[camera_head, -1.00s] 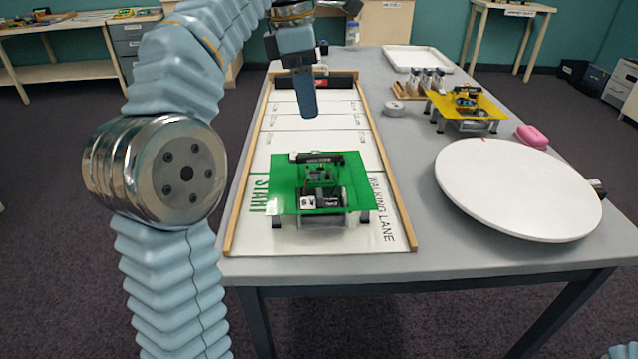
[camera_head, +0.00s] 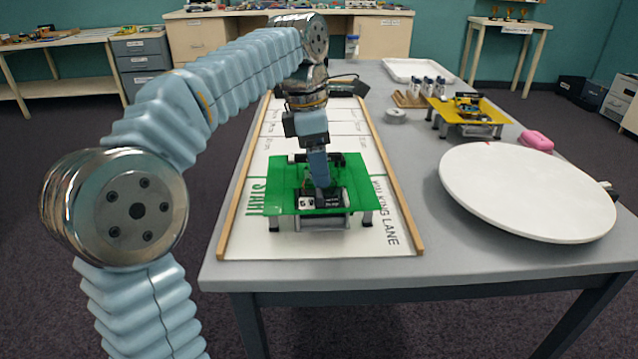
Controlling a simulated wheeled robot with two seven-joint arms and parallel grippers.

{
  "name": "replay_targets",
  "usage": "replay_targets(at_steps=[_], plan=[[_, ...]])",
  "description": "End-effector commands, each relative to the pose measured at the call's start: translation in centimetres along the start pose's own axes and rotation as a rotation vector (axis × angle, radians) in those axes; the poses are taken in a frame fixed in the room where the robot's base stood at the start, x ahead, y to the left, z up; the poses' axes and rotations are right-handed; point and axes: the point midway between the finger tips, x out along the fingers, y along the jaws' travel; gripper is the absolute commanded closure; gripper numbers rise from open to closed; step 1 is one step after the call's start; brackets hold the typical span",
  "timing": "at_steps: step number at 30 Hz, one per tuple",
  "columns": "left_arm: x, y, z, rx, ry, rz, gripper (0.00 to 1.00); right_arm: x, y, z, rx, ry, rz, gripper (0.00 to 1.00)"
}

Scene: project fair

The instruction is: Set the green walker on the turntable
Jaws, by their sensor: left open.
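The green walker (camera_head: 350,172) is a flat green plate on short grey legs with dark electronics on top. It stands upright on the walking lane (camera_head: 250,235) near the START line. My left gripper (camera_head: 319,180) is open and points down over the middle of the walker, its finger hiding part of the electronics. I cannot tell whether it touches the walker. The turntable (camera_head: 530,190) is a large white disc at the right of the table, with a small red mark at its far edge; it is empty. My right gripper is not in view.
A yellow walker (camera_head: 480,112) stands behind the turntable, with a pink object (camera_head: 536,140) beside it. A tape roll (camera_head: 396,116), a wooden rack of small bottles (camera_head: 410,97) and a white tray (camera_head: 417,68) are farther back. Wooden rails (camera_head: 397,190) edge the lane.

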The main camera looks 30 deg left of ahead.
Motion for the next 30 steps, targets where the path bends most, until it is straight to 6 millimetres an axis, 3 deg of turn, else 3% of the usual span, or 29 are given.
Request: replay_targets(at_steps=[5, 17, 25, 30], plan=[[-0.1, 0.0, 0.0, 0.000, 0.000, 0.000, 0.38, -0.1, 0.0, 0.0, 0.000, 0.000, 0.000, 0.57], [-0.1, 0.0, 0.0, 0.001, -0.001, 0.000, 0.99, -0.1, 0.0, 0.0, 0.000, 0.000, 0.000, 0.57], [-0.3, 0.0, 0.1, 0.001, -0.001, 0.001, 1.00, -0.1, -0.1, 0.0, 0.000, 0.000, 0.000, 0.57], [-1.5, 0.0, 0.2, 0.001, -0.001, 0.001, 1.00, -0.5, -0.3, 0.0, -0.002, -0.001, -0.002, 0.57]])
